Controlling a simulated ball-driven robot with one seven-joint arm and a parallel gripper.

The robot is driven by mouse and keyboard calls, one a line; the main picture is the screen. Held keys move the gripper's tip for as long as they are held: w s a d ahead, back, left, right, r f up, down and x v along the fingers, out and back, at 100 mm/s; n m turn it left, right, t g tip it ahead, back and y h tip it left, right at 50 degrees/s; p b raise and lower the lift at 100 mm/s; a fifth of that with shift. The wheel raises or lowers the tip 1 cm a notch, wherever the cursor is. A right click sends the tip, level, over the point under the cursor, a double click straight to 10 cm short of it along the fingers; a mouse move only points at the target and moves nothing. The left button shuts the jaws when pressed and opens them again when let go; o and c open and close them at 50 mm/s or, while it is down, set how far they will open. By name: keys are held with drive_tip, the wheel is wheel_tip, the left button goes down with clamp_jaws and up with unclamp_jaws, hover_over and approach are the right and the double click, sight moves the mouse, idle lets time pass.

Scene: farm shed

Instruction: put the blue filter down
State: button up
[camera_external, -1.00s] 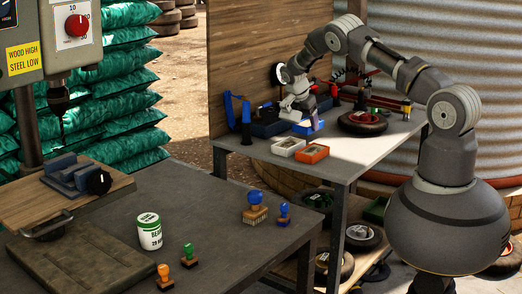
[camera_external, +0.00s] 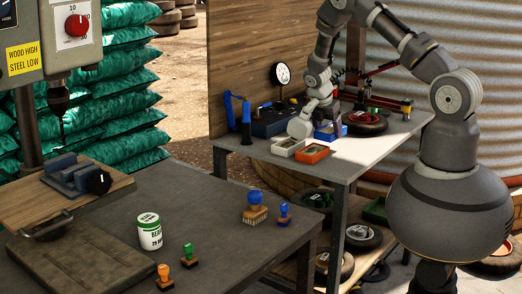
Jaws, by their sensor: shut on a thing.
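The blue filter (camera_external: 331,134) is a small, shallow, blue-edged block on the far workbench, right behind the orange-framed filter. My gripper (camera_external: 326,119) points down over it and is shut on it. The fingertips are small and partly hidden, so the exact grip is hard to see. The blue filter is at or just above the bench top; I cannot tell whether it touches.
A white-framed filter (camera_external: 287,146) and an orange filter (camera_external: 312,153) lie in front. The bench top (camera_external: 350,155) is clear at front right.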

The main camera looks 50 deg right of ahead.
wheel_tip(320, 180, up, 5)
drive_tip(key=shift+f, duration=0.2)
drive_tip(key=w+a+n+t, duration=0.1)
drive_tip(key=w+a+n, duration=0.2)
drive_tip(key=a, duration=0.4)
drive_tip(key=w+a+n+t, duration=0.1)
drive_tip(key=w+a+n, duration=0.1)
drive_tip(key=a, duration=0.5)
drive_tip(key=n+t+y+b, duration=0.15)
drive_tip(key=n+y, duration=0.25)
drive_tip(key=n, duration=0.9)
hover_over(217, 231)
drive_tip(key=s, duration=0.2)
drive_tip(key=shift+t, duration=0.45)
drive_tip(key=f+b, duration=0.3)
drive_tip(key=f, duration=0.9)
drive_tip(key=shift+w+f, duration=0.1)
drive_tip(key=shift+w, duration=0.1)
wheel_tip(217, 231, down, 4)
drive_tip(key=shift+b, duration=0.85)
drive_tip(key=shift+r, duration=0.2)
drive_tip(key=shift+f, duration=0.1)
